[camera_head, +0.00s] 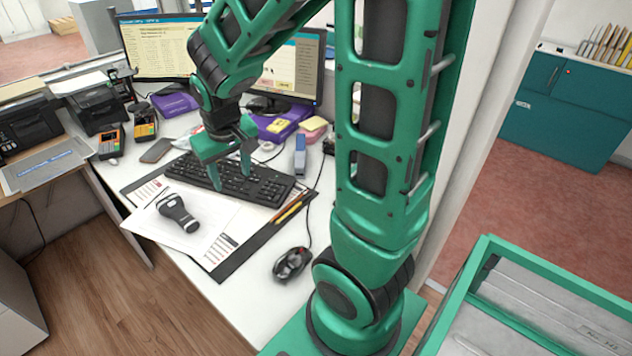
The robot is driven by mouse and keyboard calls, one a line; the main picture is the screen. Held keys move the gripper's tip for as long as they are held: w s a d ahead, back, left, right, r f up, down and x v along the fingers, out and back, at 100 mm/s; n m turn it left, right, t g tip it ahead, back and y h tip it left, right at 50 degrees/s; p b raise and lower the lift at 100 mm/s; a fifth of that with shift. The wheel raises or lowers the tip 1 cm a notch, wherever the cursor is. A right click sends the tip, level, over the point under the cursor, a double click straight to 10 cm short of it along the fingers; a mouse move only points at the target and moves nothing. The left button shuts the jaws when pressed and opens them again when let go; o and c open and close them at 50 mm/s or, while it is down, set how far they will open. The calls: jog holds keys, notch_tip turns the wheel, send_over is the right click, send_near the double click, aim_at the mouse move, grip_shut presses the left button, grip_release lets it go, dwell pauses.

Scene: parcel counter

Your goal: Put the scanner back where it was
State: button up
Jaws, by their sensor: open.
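A black and grey hand scanner (178,212) lies on white paper (205,238) on the desk mat, in front of the keyboard. My gripper (231,184) is open and empty. It points down over the keyboard (262,188), behind and to the right of the scanner, apart from it. I cannot tell whether the fingertips touch the keys. A small dark device (118,82) stands at the back left of the desk; I cannot tell if it is a scanner stand.
Two monitors (158,42) stand at the back. A mouse (292,263), pencils (292,207), a blue stapler (300,155), a phone (156,151) and card terminals (111,142) lie around. Bare desk (235,298) shows at the front. A green-rimmed bin (540,270) stands at the right.

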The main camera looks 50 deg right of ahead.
jog(key=s+d+r+m+g, duration=0.1)
jog(key=s+d+r+m, duration=0.1)
jog(key=s, duration=0.9)
jog(key=s+d+r+m+g+y, duration=0.1)
jog(key=s+d, duration=0.4)
jog(key=s, duration=0.7)
notch_tip(320, 180, up, 2)
jog(key=shift+r+m+g, duration=0.15)
jog(key=shift+m+g, duration=0.35)
jog(key=shift+m, duration=0.2)
